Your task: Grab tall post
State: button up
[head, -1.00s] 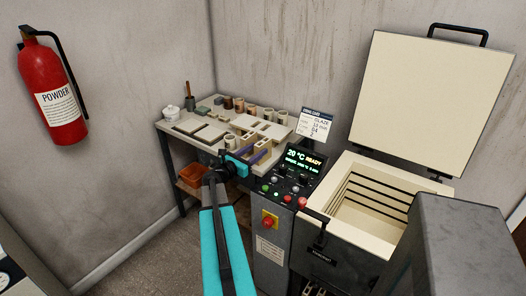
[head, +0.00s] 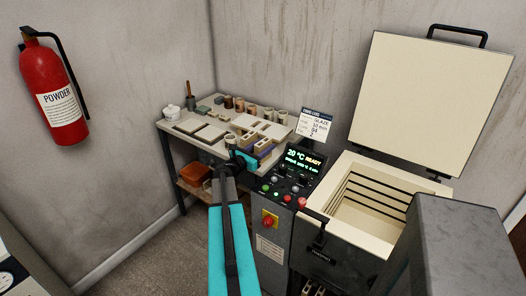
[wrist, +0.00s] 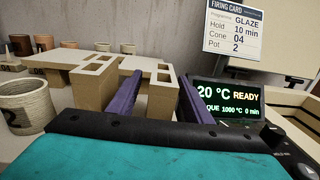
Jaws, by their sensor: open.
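My gripper (wrist: 160,78) is open. In the wrist view its two purple fingers stand either side of a cream post (wrist: 161,100) with a rectangular hole in its top. The fingers are not closed on it. A second cream post (wrist: 93,90) stands just left of the left finger. I cannot tell from these views which post is the taller. In the head view my gripper (head: 260,152) is at the right front of the worktable, and partly hides the posts (head: 248,140) there. The posts' lower parts are hidden behind my gripper body in the wrist view.
A cream cup (wrist: 26,105) stands left of the posts. Flat cream shelves (wrist: 50,60) lie behind them, with several pots further back. The kiln control panel (head: 297,170) is close on the right, below a firing card (head: 312,124). The open kiln (head: 365,205) stands beyond it.

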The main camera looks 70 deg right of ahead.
aim_at(269, 142)
jog(key=shift+p+x, duration=0.45)
jog(key=shift+x, duration=1.3)
jog(key=shift+s, duration=0.1)
grip_shut()
